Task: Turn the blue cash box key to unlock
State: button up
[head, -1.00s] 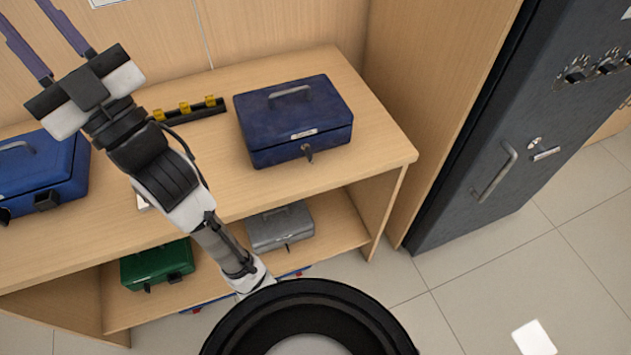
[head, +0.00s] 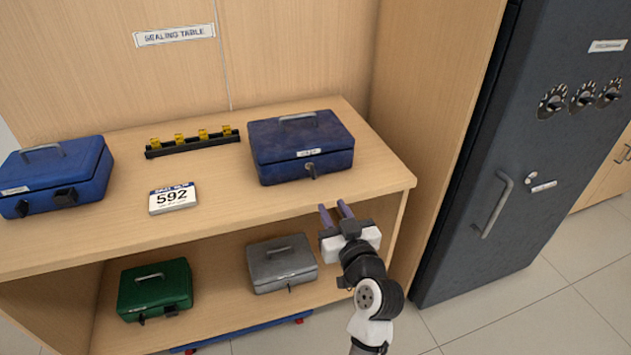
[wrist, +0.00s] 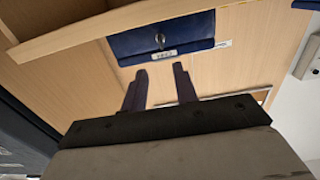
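A dark blue cash box (head: 300,145) with a grey top handle stands closed on the right part of the upper shelf. A key (head: 312,170) sits in the lock on its front face, below a small white label. In the wrist view, the box front (wrist: 190,30) and the key (wrist: 159,39) show beyond the fingertips. My gripper (head: 335,207) is in front of and below the box, near the front edge of the shelf. Its two purple fingers, also in the wrist view (wrist: 160,70), are apart with nothing between them. They do not touch the key.
A brighter blue box (head: 85,170) stands at the left of the shelf (head: 235,205), with a 592 number block (head: 172,198) and a black rack (head: 192,144) with yellow pieces between. Green (head: 155,285) and grey (head: 282,262) boxes sit below. A dark safe (head: 480,150) stands right.

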aim_at(315, 175)
jog(key=p+x, duration=0.3)
jog(key=x, duration=1)
jog(key=shift+a, duration=0.1)
grip_shut()
